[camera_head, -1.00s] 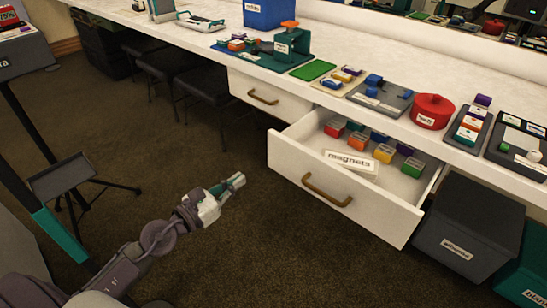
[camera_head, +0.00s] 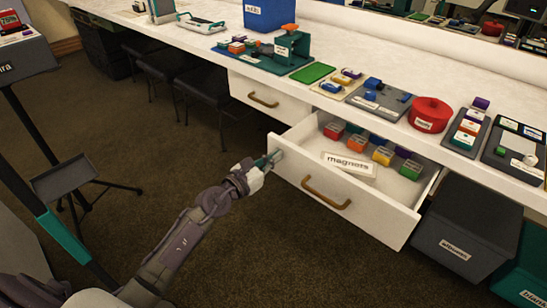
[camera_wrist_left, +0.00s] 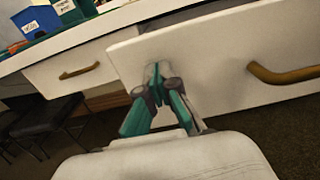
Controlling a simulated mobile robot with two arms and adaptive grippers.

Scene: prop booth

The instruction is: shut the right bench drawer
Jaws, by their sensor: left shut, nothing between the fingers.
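The right bench drawer (camera_head: 372,210) is pulled out from under the white bench, with a brass handle (camera_head: 326,193) on its front. Inside are several coloured blocks (camera_head: 382,156) and a white box marked "magnets" (camera_head: 349,163). My left gripper (camera_head: 275,156) is shut and empty, its fingertips at the left end of the drawer front. In the left wrist view the shut fingertips (camera_wrist_left: 157,72) are against or very close to the drawer front (camera_wrist_left: 205,65), left of the handle (camera_wrist_left: 283,74). I cannot tell if they touch. My right gripper is not in view.
The left bench drawer (camera_head: 270,88) is closed. A grey bin (camera_head: 466,225) and a teal bin (camera_head: 525,270) stand under the bench at right. Dark stools (camera_head: 205,85) are at left. Trays and a red pot (camera_head: 431,114) are on the bench. The floor before the drawer is clear.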

